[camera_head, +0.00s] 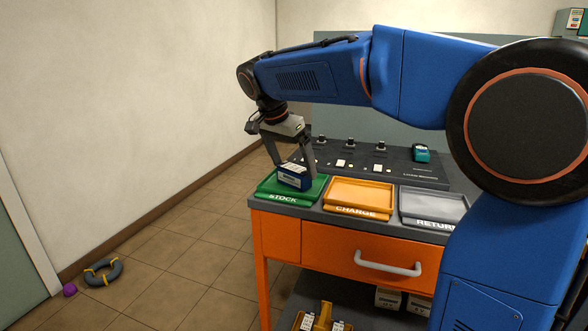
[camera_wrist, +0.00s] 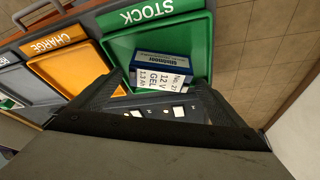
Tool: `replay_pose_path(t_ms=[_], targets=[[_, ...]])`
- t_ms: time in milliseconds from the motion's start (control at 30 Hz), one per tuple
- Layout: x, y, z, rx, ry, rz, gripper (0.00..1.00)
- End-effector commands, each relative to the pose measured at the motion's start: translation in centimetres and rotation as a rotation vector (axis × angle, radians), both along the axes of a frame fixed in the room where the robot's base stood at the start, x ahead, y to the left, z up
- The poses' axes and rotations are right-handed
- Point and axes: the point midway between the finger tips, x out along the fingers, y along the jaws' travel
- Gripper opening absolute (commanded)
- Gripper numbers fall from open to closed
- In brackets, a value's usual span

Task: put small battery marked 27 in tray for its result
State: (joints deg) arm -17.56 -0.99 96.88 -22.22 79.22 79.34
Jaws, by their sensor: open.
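In the wrist view the battery (camera_wrist: 160,66) shows a white label that seems to read No. 27, 12 V, GEL. My gripper (camera_head: 292,172) points down with its fingers apart around or just beside the battery; the exact contact is hidden. The fingers also show at the lower edge of the tray in the wrist view (camera_wrist: 150,100). The orange CHARGE tray (camera_head: 358,211) and grey RETURN tray (camera_head: 432,221) are empty.
Behind the trays is a dark test panel (camera_head: 400,168) with several knobs and white pads, and a teal device (camera_head: 421,153). The bench has an orange drawer (camera_head: 330,250). Batteries stand on the lower shelf. A grey ring (camera_head: 103,272) and purple ball (camera_head: 69,290) lie on the floor.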

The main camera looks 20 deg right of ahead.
Motion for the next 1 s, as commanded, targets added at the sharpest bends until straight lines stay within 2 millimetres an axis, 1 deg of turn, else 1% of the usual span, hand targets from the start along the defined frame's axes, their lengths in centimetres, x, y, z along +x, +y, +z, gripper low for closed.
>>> replay_pose_path(t_ms=[100, 300, 500, 600, 700, 1000], targets=[[-0.4, 0.9, 2.2, 0.001, -0.002, 0.002, 0.94], [-1.2, 2.1, 5.8, 0.001, -0.002, 0.002, 0.94], [-1.8, 2.9, 8.2, 0.000, 0.000, 0.001, 0.94], [-1.9, 3.2, 8.9, 0.000, -0.001, 0.000, 0.94], [-2.0, 3.3, 9.2, 0.000, 0.000, 0.001, 0.94], [-2.0, 3.3, 9.2, 0.000, 0.001, 0.000, 0.94]])
